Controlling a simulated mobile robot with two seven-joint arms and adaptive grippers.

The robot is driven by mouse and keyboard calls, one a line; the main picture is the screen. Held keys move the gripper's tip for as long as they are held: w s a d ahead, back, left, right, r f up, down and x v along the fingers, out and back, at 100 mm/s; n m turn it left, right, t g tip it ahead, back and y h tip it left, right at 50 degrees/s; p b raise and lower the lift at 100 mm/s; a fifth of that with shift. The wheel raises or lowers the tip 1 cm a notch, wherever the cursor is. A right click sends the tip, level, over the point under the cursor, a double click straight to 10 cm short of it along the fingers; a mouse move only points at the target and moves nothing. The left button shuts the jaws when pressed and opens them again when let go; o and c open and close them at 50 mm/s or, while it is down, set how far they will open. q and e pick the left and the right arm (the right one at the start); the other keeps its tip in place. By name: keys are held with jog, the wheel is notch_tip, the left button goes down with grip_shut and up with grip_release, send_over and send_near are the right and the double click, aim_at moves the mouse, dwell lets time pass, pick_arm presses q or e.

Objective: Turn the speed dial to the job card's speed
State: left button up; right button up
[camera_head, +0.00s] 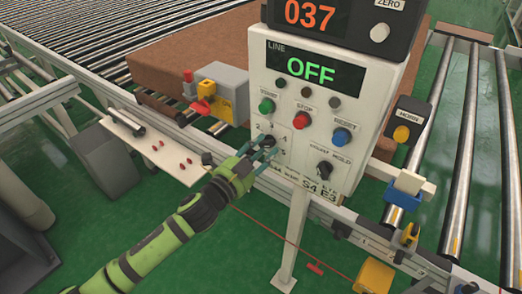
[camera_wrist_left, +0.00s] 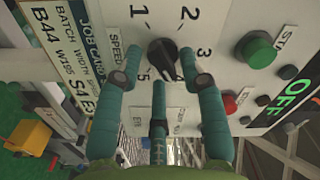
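The speed dial (camera_wrist_left: 162,52) is a black knob on the white control panel (camera_head: 345,115), ringed by printed numbers 1 to 5. In the head view the gripper (camera_head: 262,153) covers most of the dial. The job card (camera_wrist_left: 72,62) beside the dial reads B44, W195, S4, E3. My right gripper is out of view.
Roller conveyors run on both sides. A white shelf (camera_head: 160,150) stands left.

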pick_arm(q)
jog(key=v, duration=1.2)
jog(key=shift+f, duration=0.1)
dwell(0.4)
